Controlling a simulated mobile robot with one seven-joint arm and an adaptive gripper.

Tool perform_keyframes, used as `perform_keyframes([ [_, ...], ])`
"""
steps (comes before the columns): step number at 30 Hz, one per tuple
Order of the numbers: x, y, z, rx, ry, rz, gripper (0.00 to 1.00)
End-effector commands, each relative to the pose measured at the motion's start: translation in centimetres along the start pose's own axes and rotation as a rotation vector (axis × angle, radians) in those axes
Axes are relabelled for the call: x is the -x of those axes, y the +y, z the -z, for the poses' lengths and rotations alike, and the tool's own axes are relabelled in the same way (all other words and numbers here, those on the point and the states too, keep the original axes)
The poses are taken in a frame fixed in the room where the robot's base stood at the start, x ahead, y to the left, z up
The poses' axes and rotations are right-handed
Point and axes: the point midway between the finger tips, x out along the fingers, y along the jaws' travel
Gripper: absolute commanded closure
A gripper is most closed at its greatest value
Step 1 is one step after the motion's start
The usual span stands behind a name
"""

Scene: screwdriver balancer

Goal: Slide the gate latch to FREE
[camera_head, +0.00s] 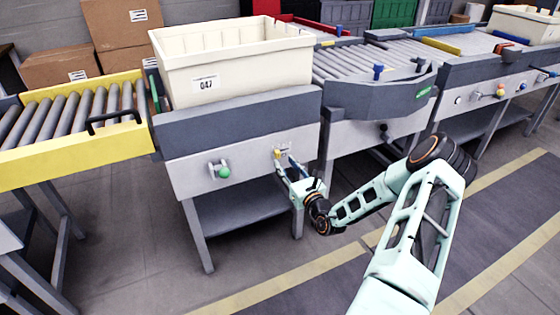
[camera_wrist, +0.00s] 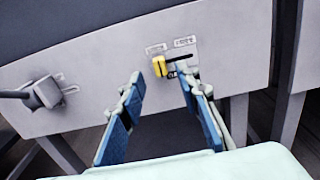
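The gate latch is a small yellow knob (camera_wrist: 159,66) at the left end of a dark slot on the grey front panel. Two small labels sit above the slot, left (camera_wrist: 155,48) and right (camera_wrist: 184,41); their words are too small to read. In the head view the latch (camera_head: 277,154) is on the panel below the cream bin. My gripper (camera_wrist: 162,83) is open, its blue-padded fingers pointing at the panel on either side of the knob, with a visible gap to it. In the head view my gripper (camera_head: 285,163) is close to the latch and partly covers that area.
The cream bin (camera_head: 240,75) stands above. A yellow-railed roller conveyor (camera_head: 70,160) is at left. Open floor lies in front of the bench.

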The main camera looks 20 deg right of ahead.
Motion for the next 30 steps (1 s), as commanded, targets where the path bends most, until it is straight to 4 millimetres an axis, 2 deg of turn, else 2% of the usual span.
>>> perform_keyframes([
  [3,-2.2,0.1,0.2,-0.001,-0.002,-0.001,0.7],
  [9,-4.2,0.1,0.1,-0.002,0.0,-0.001,0.7],
  [19,-4.6,0.0,0.0,-0.001,0.001,0.0,0.7],
  [20,-4.6,0.0,0.0,-0.001,0.001,0.0,0.71],
  [28,-4.6,0.0,0.0,-0.001,0.001,-0.001,1.0],
  [30,-4.6,0.0,0.0,-0.001,0.001,-0.001,1.0],
])
